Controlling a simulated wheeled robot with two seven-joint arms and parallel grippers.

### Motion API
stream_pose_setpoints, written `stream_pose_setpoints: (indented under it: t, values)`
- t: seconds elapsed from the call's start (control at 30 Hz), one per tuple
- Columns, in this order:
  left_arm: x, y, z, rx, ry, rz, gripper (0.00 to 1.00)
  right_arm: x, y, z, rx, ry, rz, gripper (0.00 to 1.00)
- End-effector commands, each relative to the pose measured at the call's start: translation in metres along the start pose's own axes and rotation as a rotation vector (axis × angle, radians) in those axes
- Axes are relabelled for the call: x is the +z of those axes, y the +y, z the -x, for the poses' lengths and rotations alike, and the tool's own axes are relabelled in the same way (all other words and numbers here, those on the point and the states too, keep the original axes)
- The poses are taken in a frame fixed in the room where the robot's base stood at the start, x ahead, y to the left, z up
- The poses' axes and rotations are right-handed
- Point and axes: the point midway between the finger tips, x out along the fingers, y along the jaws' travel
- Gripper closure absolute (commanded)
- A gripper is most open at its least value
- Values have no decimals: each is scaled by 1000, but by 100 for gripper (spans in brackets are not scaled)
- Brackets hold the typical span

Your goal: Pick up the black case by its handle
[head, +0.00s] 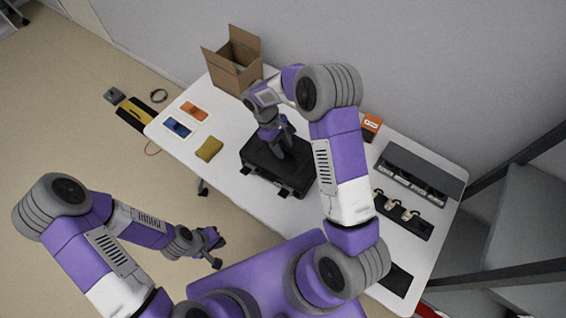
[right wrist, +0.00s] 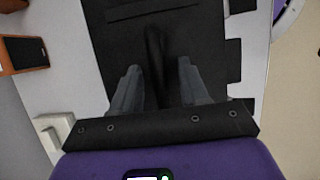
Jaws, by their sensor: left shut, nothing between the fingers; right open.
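The black case (head: 262,156) lies flat on the white table, near its middle. It fills much of the right wrist view (right wrist: 205,60), where a dark raised strip, seemingly its handle (right wrist: 155,60), runs between my fingers. My right gripper (head: 284,146) is over the case from above. Its two fingers are open, one on each side of the strip (right wrist: 158,85); I cannot tell whether they touch it. My left gripper (head: 218,251) is shut and empty, off the table's front left edge, away from the case.
The white table (head: 235,190) also holds an open cardboard box (head: 232,72), a yellow cloth-like item (head: 209,149), blue and orange cards (head: 177,127), a small orange box (head: 371,126) and a grey tray (head: 424,174) at right. My right arm covers part of the table.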

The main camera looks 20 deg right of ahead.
Motion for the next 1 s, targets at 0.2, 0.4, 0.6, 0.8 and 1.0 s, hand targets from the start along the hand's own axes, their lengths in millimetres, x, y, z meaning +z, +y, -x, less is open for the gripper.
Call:
stream_pose_setpoints:
  t: [0.2,0.4,0.6,0.8,1.0]
  values:
    - [0,0,-1,0,0,0,100,0,0,-8,2,2,-1,56]
    - [0,0,-1,0,0,0,100,0,0,-7,1,2,-1,70]
    - [0,0,-1,0,0,0,100,0,0,-7,1,2,0,100]
    - [0,0,-1,0,0,0,100,0,0,-7,1,2,0,100]
    - [0,0,-1,0,0,0,100,0,0,-7,1,3,0,100]
